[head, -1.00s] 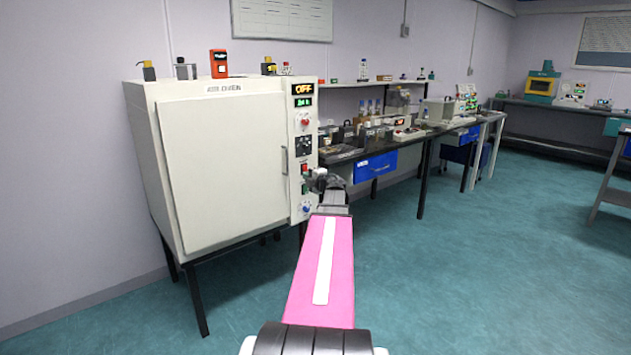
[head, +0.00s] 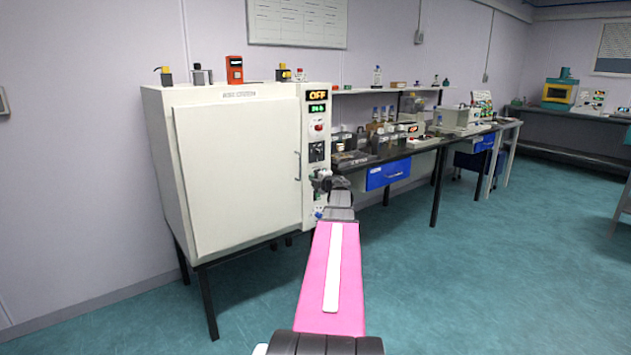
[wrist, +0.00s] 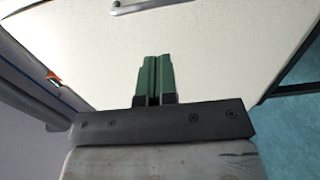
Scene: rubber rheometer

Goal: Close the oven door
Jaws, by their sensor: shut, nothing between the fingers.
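The white oven (head: 160,160) stands at the left on dark legs. Its broad white door (head: 240,180) covers most of the front, with a grey handle (head: 298,166) near its right edge. The door looks nearly flush with the body; I cannot tell whether it is fully shut. My gripper (wrist: 154,58) is shut and empty, its green fingers side by side in front of the door's white panel (wrist: 220,60). Whether they touch it is unclear. The handle also shows at the top of the wrist view (wrist: 150,4). In the head view my wrist hides the fingertips.
The oven's control panel (head: 318,125) has displays, one reading OFF, and knobs; my arm partly covers its lower part. Small items, including an orange one (head: 235,69), stand on the oven top. A black bench (head: 400,152) with blue drawers stands right. The floor (head: 470,280) is clear.

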